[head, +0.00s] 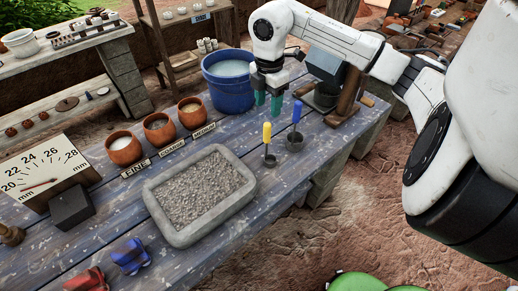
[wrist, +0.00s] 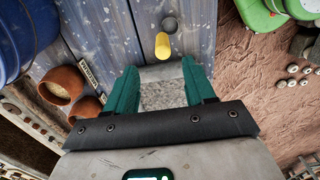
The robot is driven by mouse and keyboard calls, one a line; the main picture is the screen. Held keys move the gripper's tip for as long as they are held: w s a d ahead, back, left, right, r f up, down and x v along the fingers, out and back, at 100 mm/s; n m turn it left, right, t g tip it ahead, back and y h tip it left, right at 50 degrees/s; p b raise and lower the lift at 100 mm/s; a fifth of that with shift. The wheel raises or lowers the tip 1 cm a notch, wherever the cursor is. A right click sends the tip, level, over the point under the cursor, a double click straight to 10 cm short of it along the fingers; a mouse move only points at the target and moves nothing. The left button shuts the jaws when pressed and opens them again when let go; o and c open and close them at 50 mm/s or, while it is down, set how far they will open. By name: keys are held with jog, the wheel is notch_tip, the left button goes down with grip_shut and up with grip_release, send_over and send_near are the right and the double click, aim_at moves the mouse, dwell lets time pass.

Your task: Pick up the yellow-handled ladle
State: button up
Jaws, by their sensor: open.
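The yellow-handled ladle (head: 267,133) stands upright on the blue plank table, handle up, its small grey bowl at the bottom. In the wrist view its yellow handle (wrist: 162,46) shows just beyond the fingertips, near the middle of the gap, with a grey round shape above it. My gripper (head: 268,103) is open and empty, its teal fingers pointing down above and behind the yellow handle, apart from it. Both teal fingers also show in the wrist view (wrist: 160,70). A blue-handled ladle (head: 297,112) stands close by on the right.
A stone tray of gravel (head: 157,205) lies left of the ladles. A blue bucket (head: 228,92) stands behind, with several clay pots (head: 159,128) and labels to its left. A wooden stand (head: 348,97) is behind the blue ladle. Bare planks lie in front of the ladles.

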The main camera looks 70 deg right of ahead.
aim_at(268, 124)
notch_tip(268, 124, down, 4)
jog(key=shift+a+f+p, duration=0.1)
jog(key=shift+f+p, duration=0.15)
jog(key=shift+p, duration=0.1)
jog(key=shift+s+a+f+p, duration=0.1)
jog(key=shift+f+p, duration=0.3)
jog(key=shift+f, duration=1)
jog(key=shift+a+f+p, duration=0.1)
jog(key=shift+f+p, duration=0.3)
jog(key=shift+f, duration=0.95)
grip_shut()
